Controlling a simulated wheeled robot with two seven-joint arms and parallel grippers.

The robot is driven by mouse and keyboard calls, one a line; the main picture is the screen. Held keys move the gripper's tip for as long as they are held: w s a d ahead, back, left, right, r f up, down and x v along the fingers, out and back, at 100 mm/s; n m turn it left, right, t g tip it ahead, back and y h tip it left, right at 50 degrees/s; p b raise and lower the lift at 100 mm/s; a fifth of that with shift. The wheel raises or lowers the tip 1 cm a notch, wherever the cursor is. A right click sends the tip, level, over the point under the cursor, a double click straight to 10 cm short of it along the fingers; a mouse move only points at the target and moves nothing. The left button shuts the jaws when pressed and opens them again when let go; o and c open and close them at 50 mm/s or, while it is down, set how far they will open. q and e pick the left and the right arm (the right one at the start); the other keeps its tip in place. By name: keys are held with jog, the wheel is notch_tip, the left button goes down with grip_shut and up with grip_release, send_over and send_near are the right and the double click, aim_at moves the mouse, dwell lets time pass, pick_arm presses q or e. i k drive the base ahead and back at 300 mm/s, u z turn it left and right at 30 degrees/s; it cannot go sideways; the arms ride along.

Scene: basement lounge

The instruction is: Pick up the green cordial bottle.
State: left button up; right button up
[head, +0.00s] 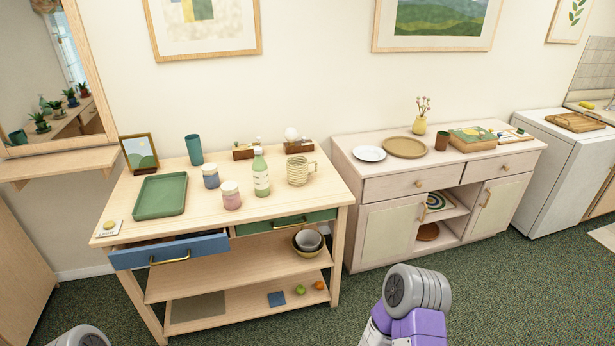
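A green cordial bottle (261,175) with a pale cap and a light label stands upright on the wooden table (300,203). It is between a pink-and-white jar on its left and a ribbed beige mug on its right. Both of my arms show only in part at the bottom of the head view, one at the far left corner and one right of centre. Neither gripper's fingers can be seen. Both arms are well apart from the bottle.
Near the bottle are the pink jar (231,196), blue jar (210,176), mug (298,171), green tray (160,195) and teal cup (194,150). The blue drawer (170,251) is pulled out at the table's front left. A sideboard (400,189) stands to the right. Green carpet lies in front.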

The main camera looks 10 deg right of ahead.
aim_at(259, 167)
jog(key=z, duration=0.65)
jog(key=i, duration=1.95)
jog(key=u, duration=0.65)
